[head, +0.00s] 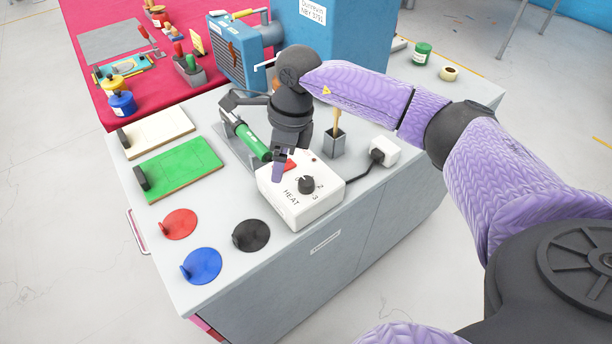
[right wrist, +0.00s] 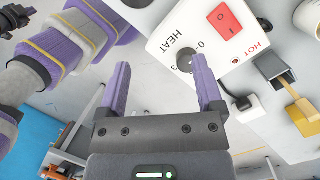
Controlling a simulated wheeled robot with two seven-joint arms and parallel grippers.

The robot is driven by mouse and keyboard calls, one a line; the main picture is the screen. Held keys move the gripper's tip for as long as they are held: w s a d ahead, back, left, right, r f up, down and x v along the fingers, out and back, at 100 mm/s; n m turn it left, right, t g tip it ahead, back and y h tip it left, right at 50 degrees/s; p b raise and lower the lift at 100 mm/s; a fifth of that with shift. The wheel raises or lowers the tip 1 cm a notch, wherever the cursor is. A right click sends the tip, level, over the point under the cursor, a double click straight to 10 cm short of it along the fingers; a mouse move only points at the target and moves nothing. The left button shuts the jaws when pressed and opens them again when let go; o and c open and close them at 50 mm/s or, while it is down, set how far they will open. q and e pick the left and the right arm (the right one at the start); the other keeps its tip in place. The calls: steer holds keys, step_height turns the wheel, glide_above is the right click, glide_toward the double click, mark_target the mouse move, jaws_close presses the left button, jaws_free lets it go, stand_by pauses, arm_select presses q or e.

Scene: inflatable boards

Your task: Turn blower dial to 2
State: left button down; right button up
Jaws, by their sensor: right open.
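The white control box (head: 292,210) with the word HEAT stands near the table's right front edge. Its black dial (head: 306,184) sits on the top face, with numbers around it; where its pointer stands is too small to tell. My right gripper (head: 279,170) is open and points down over the box's far left part, beside the dial. In the right wrist view, the dial (right wrist: 186,60) shows beyond the open purple fingers, nearer the right finger, with no clear contact. The box's red switch (right wrist: 226,25) also shows there. The green-handled blower (head: 249,138) lies left of the gripper. My left gripper is not in view.
A plug block (head: 384,150) and a grey holder (head: 335,143) stand beyond the box. Red (head: 179,223), blue (head: 203,266) and black (head: 251,235) discs lie front left. Green (head: 180,169) and cream (head: 157,132) boards lie at the left. The tabletop between discs and box is clear.

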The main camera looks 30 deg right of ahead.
mark_target(306, 181)
steer(key=d+h, duration=0.2)
steer(key=d, duration=0.3)
steer(key=shift+g, duration=0.3)
steer(key=f+b, duration=0.1)
steer(key=f, duration=0.3)
steer(key=f+b, duration=0.1)
steer(key=f, duration=0.3)
steer(key=shift+s+f, duration=0.2)
steer(key=shift+f, duration=0.05)
steer(key=shift+m, duration=0.3)
jaws_close()
